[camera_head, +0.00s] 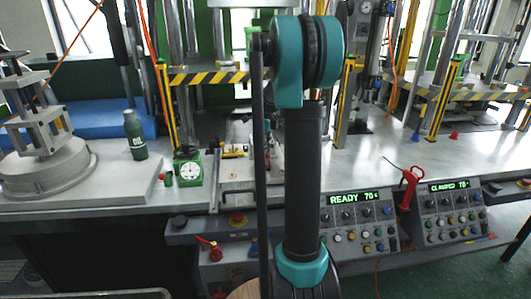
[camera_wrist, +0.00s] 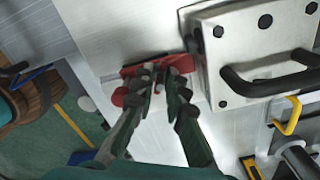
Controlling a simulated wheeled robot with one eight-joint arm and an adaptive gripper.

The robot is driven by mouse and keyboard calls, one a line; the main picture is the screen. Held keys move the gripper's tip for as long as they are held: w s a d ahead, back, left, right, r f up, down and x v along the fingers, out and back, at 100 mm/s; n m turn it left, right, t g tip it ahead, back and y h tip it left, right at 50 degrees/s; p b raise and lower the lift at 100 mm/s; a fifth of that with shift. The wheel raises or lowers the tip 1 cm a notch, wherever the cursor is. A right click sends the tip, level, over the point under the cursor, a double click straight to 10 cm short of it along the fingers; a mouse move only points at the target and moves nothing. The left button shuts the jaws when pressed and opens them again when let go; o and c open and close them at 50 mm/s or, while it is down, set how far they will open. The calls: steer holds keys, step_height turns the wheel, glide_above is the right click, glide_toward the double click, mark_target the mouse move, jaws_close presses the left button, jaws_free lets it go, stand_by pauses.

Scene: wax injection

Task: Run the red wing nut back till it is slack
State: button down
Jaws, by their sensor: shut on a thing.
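The red wing nut (camera_wrist: 133,70) is in the middle of the wrist view, against the edge of a light metal block. My gripper (camera_wrist: 160,80) is shut on the wing nut, with its dark fingertips over the nut's middle. A red wing shows to the left of the fingers, and a red strip shows above them. The fingers hide the rest of the nut and its stud, so how tight it sits cannot be told. In the head view my own arm stands in front of the work spot and hides my gripper and the nut.
A metal block with a black handle (camera_wrist: 270,85) stands close to the right of my gripper. In the head view a green bottle (camera_head: 135,135) and a dial gauge (camera_head: 189,170) stand left, and a READY panel (camera_head: 353,198) is in front.

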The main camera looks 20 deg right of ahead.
steer(key=n, duration=0.8)
steer(key=shift+n, duration=0.3)
steer(key=n, duration=0.3)
steer(key=shift+n, duration=0.4)
steer(key=n, duration=1.3)
steer(key=shift+n, duration=0.3)
steer(key=n, duration=0.4)
steer(key=shift+n, duration=1.8)
